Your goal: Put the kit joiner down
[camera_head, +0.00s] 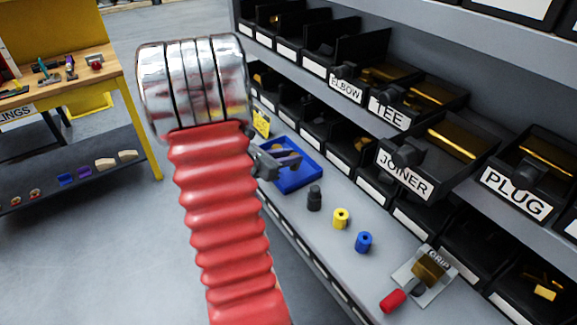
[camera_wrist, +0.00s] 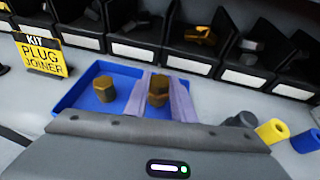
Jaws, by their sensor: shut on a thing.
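My gripper (camera_wrist: 160,95) is shut on a brass hex fitting, the kit joiner (camera_wrist: 158,84), held between its two purple-grey fingers. The joiner is over or inside the right part of the blue tray (camera_wrist: 70,99); I cannot tell whether it touches the tray floor. Another brass hex piece (camera_wrist: 103,90) stands in the tray to the left, apart from the joiner. In the head view my gripper (camera_head: 285,160) is at the blue tray (camera_head: 304,179), and the joiner cannot be made out there. A yellow sign (camera_wrist: 43,54) reading KIT PLUG JOINER stands left of the tray.
Black bins line the shelf behind the tray, including one labelled JOINER (camera_head: 405,173). Right of the tray stand a black cylinder (camera_head: 314,198), a yellow one (camera_head: 340,219) and a blue one (camera_head: 364,242). A red-handled GRIP fixture (camera_head: 425,276) is farther along the shelf.

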